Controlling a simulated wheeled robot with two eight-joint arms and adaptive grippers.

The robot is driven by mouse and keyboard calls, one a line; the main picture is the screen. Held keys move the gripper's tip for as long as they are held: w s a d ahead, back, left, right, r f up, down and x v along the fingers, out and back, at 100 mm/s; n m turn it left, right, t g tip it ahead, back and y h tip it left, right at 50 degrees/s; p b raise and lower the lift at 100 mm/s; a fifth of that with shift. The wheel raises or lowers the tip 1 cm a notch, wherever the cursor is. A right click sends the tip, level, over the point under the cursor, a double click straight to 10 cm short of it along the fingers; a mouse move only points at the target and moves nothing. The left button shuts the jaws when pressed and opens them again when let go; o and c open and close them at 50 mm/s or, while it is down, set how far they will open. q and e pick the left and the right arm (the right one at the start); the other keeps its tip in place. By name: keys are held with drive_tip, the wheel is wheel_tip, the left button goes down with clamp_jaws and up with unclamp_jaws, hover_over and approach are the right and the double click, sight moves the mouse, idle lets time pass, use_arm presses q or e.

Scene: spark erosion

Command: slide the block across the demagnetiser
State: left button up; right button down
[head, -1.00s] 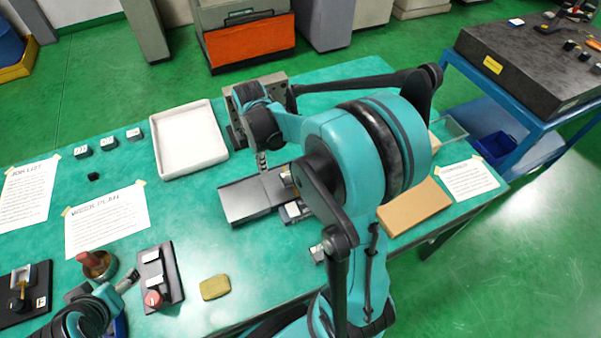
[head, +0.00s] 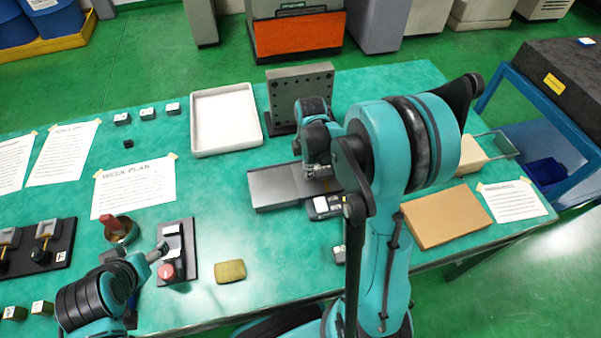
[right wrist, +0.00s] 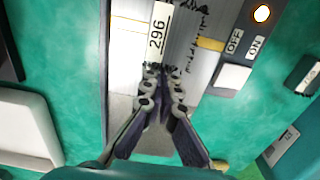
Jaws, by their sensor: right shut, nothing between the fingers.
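The block (right wrist: 180,42) lies on the demagnetiser (right wrist: 127,50) in the right wrist view, with a white "296" label and dark filings fringing its edges. The demagnetiser is a grey plate with a yellow line, OFF/ON marks and a lit lamp. It also shows in the head view (head: 272,190), where my right arm hides the block. My right gripper (right wrist: 163,76) is shut and empty, its fingertips at the block's near end; whether they touch is unclear. In the head view it is over the plate (head: 316,170). My left gripper (head: 160,252) is at lower left; its fingers are unclear.
A white tray (head: 196,150) and a drilled angle plate (head: 283,112) stand behind the demagnetiser. A brown box (head: 440,222) lies to the right. A red-button control box (head: 188,240) and a yellowish pad (head: 230,271) lie near the front. Green tabletop is clear left of the plate.

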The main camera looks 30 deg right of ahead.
drive_tip(key=shift+d, duration=0.25)
drive_tip(key=s+d, duration=0.1)
drive_tip(key=d, duration=0.5)
drive_tip(key=s+d, duration=0.2)
drive_tip(key=d, duration=0.4)
drive_tip(key=s+d, duration=0.1)
drive_tip(key=d, duration=0.6)
drive_tip(key=shift+s+d, duration=0.1)
drive_tip(key=shift+s, duration=0.25)
drive_tip(key=shift+w+a, duration=0.15)
drive_tip(key=shift+a, duration=0.1)
drive_tip(key=a, duration=0.2)
drive_tip(key=a+r, duration=0.1)
drive_tip(key=shift+w+a, duration=0.3)
drive_tip(key=shift+w, duration=0.05)
use_arm(q)
drive_tip(key=p+v, duration=0.3)
drive_tip(key=shift+w+r, duration=0.1)
drive_tip(key=shift+r, duration=0.4)
use_arm(e)
wheel_tip(320, 180, up, 9)
drive_tip(key=shift+d, duration=0.1)
